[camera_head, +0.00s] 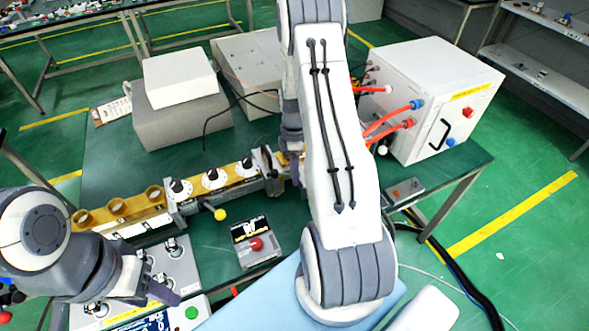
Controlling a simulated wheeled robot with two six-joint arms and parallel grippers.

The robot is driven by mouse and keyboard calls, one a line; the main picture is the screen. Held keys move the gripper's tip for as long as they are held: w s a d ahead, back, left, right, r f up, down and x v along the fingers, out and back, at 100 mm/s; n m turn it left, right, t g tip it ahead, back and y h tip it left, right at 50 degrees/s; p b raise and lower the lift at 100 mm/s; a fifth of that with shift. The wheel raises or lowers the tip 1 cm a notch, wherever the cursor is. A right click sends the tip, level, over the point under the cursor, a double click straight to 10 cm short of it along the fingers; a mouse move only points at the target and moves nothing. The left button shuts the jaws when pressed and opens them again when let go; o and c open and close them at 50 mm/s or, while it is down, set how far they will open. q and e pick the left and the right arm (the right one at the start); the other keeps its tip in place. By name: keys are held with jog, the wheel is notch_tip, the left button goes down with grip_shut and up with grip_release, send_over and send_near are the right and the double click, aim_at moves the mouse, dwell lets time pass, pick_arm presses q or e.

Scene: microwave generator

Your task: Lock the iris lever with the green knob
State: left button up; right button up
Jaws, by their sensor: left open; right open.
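A red ball knob (255,243) sits on a small dark box in front. I see no lever with a green knob for certain; the one green round part (191,313) is on a white box at the bottom. My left gripper (112,303) is open over the grey switch panel, its fingers apart. My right gripper (281,168) is open at the assembly's right end, partly hidden by my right arm.
A white cabinet (428,101) with red hoses stands at the back right. Grey boxes (180,115) stand at the back left. A grey panel with metal switches (166,262) lies at the front left. Bare green bench (110,165) shows behind the assembly.

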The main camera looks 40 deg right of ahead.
grip_shut()
jog(key=shift+r, duration=0.1)
dwell(1.2)
